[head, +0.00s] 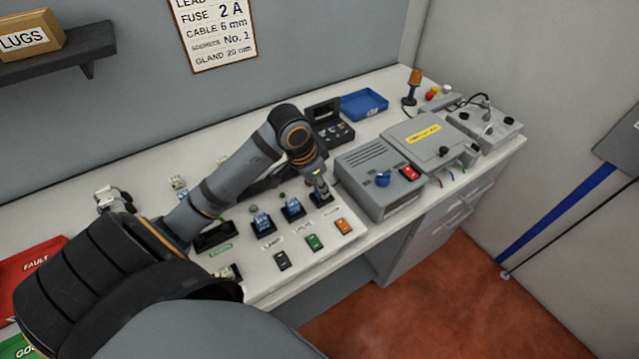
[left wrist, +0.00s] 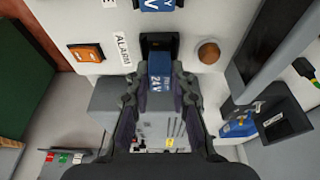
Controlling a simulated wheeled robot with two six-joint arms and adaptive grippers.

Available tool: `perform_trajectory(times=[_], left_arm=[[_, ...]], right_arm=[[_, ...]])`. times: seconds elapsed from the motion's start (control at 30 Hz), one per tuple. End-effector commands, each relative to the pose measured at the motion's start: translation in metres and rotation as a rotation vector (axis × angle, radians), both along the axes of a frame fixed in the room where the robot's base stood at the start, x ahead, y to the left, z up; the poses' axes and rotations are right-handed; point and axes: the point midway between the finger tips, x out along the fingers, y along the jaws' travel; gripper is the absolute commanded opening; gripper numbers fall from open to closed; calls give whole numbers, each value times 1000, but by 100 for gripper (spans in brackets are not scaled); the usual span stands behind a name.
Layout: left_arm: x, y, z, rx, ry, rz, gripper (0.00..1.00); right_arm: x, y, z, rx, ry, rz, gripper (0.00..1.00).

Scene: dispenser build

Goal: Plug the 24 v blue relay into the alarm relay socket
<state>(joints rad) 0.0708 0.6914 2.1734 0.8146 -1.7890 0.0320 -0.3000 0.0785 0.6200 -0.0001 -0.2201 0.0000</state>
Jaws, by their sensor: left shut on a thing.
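My left gripper (head: 320,187) reaches down over the board at the right end of a row of sockets. In the left wrist view its fingers (left wrist: 160,92) are shut on the blue relay (left wrist: 160,66), marked 24V. The relay's far end is right at the black alarm socket (left wrist: 158,42), beside the ALARM label (left wrist: 123,48). I cannot tell whether it is seated or just in front of the socket. In the head view the gripper mostly hides the held relay. My right gripper is not in view.
Two other blue relays (head: 262,224) (head: 292,208) stand in neighbouring sockets. Black, green and orange switches (head: 343,226) line the board's front. A blue tray (head: 364,103) lies behind.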

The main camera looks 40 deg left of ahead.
Motion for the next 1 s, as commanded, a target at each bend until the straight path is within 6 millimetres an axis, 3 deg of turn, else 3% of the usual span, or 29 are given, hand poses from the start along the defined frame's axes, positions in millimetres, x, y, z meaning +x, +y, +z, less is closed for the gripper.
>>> perform_trajectory(times=[1.0], left_arm=[[0,0,-1,0,0,1,0]], right_arm=[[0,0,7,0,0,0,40]])
